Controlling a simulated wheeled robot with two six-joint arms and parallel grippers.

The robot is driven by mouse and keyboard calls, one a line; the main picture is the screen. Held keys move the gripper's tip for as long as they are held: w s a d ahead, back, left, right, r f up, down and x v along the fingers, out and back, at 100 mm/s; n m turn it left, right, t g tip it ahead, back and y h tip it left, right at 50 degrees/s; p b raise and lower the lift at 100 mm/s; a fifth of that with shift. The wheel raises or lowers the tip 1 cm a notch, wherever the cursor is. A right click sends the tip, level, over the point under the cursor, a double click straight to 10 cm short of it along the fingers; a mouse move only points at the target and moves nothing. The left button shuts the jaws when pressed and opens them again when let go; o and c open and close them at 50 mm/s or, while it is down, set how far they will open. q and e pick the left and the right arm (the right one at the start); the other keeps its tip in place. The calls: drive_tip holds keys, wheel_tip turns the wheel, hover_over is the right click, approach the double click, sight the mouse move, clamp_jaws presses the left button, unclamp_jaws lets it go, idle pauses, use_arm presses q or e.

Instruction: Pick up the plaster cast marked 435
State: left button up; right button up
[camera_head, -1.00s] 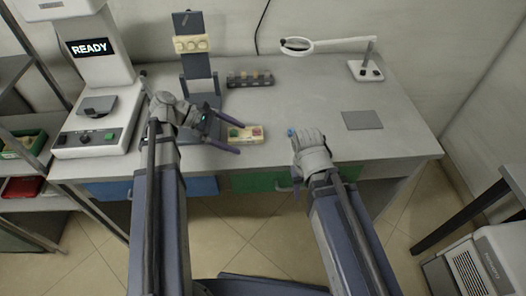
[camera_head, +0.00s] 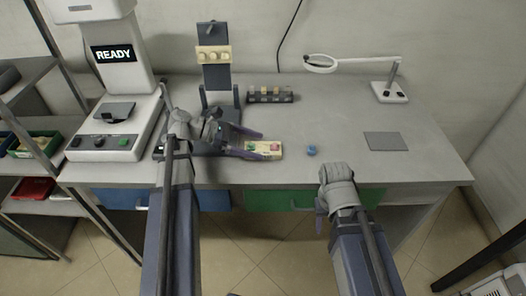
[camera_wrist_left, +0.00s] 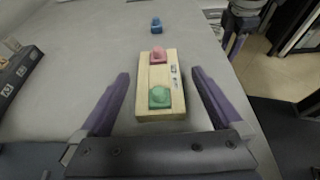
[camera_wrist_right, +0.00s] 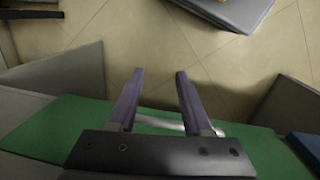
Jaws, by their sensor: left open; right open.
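A cream plaster block (camera_head: 264,146) lies flat near the front of the grey table, with a red piece and a green piece on top. In the left wrist view the block (camera_wrist_left: 157,117) has dark markings on its right side, too small to read. My left gripper (camera_wrist_left: 160,76) is open, its fingers on either side of the block with gaps between; it also shows in the head view (camera_head: 259,146). My right gripper (camera_wrist_right: 160,72) is open and empty; in the head view it (camera_head: 321,203) is low by the table's front edge, its fingers partly hidden.
A small blue piece (camera_head: 312,150) stands right of the block. Behind are a dark upright stand (camera_head: 216,75) with another cream block (camera_head: 213,54) and a dark rack (camera_head: 270,96). A READY machine (camera_head: 108,132) stands left, a ring lamp (camera_head: 388,92) right. A grey pad (camera_head: 382,141) lies right.

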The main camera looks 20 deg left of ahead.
sight(271, 147)
use_arm(q)
drive_tip(key=b+x, duration=0.1)
drive_tip(key=x, duration=0.3)
drive_tip(key=shift+w+d, duration=0.3)
drive_tip(key=shift+d, duration=0.2)
drive_tip(key=shift+c, duration=0.4)
drive_tip(key=c, duration=1.4)
drive_tip(key=shift+c, duration=0.2)
drive_tip(key=shift+r, duration=0.1)
